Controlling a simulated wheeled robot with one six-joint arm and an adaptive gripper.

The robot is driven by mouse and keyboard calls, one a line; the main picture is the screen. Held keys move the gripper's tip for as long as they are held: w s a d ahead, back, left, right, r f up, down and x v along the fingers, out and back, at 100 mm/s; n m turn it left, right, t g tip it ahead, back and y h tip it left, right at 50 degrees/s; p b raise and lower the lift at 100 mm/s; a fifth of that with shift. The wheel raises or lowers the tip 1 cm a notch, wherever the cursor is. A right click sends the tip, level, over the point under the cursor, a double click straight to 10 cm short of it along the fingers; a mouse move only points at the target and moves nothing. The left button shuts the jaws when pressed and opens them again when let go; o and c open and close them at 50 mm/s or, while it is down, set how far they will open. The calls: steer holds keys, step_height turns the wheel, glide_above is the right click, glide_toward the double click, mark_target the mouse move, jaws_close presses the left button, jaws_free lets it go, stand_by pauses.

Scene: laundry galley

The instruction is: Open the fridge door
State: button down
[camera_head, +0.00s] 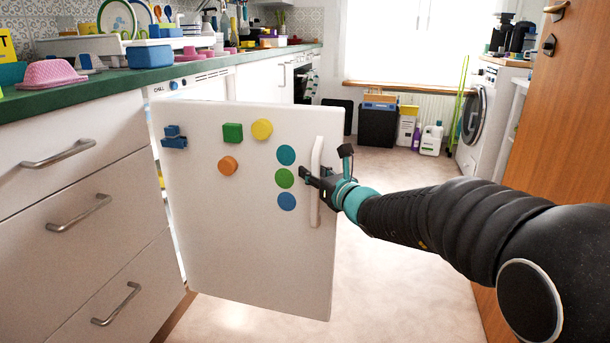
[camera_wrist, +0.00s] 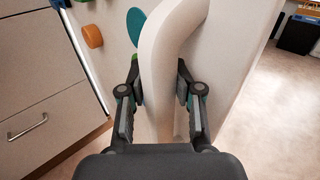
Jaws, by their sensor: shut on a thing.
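The white fridge door (camera_head: 240,240) stands partly open, swung out from the counter front, with a gap along its left edge. Colourful magnets dot its face. A pale vertical handle (camera_head: 316,205) is near its right edge. My gripper (camera_head: 318,180) is at the handle, coming from the right. In the wrist view, the handle (camera_wrist: 165,60) runs between the two fingers of my gripper (camera_wrist: 160,95), which are shut around it. The fridge interior is hidden behind the door.
White drawers (camera_head: 70,215) under a green counter (camera_head: 100,85) are on the left. A wooden door (camera_head: 560,120) is on the right. The floor (camera_head: 400,265) between is clear. A washing machine (camera_head: 480,115), a dark bin (camera_head: 377,125) and bottles stand at the back.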

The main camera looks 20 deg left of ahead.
steer(key=shift+w+d+f, duration=0.15)
steer(key=shift+w+d, duration=0.05)
steer(key=shift+d, duration=0.2)
steer(key=c, duration=1.1)
jaws_free()
steer(key=shift+o, duration=0.7)
steer(key=shift+d+r, duration=0.2)
steer(key=shift+d, duration=0.2)
steer(key=shift+s+a+f, duration=0.1)
steer(key=shift+s+a, duration=0.05)
steer(key=shift+a, duration=0.35)
steer(key=v, duration=1.2)
